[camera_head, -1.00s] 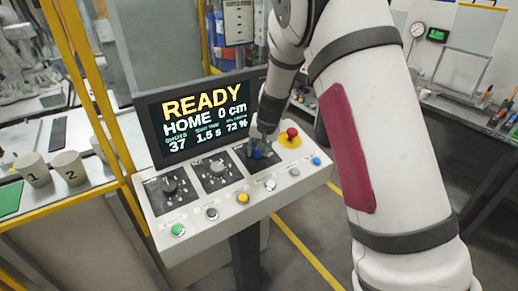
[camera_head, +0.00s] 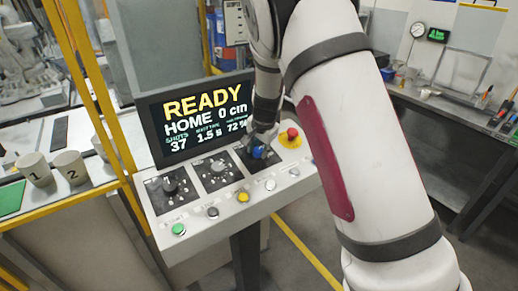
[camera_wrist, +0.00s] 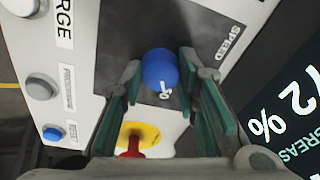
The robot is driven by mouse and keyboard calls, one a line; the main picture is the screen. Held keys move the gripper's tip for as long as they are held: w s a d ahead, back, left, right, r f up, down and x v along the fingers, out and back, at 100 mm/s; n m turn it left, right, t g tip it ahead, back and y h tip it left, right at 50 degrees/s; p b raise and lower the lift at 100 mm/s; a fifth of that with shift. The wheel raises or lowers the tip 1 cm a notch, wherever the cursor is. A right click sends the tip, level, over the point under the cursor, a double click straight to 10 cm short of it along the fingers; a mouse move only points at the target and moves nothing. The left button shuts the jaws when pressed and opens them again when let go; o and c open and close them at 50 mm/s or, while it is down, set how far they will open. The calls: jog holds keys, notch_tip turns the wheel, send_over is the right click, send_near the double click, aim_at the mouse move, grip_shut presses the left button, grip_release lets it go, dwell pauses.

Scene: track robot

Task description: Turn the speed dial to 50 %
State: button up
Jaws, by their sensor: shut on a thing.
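The speed dial (camera_head: 258,152) is a blue knob on a dark square plate, the rightmost of three dials on the sloped panel. In the wrist view the blue knob (camera_wrist: 160,68) sits between the green-padded fingers of my gripper (camera_wrist: 160,82), beside the label SPEED. My gripper (camera_head: 261,140) is shut on the knob from above. A white mark shows on the knob's near side. The screen (camera_head: 205,112) reads READY, HOME 0 cm, 37 shots, 1.5 s and 72 %. In the wrist view the screen (camera_wrist: 285,110) is partly cut off.
A red stop button (camera_head: 292,133) on yellow stands close right of the dial. Two other dials (camera_head: 215,171) lie to its left. Several coloured push buttons (camera_head: 243,197) line the front edge. Numbered cups (camera_head: 70,167) stand beyond a yellow frame at left.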

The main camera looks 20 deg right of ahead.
jog(key=o, duration=1.2)
jog(key=shift+c, duration=0.2)
jog(key=v, duration=1.2)
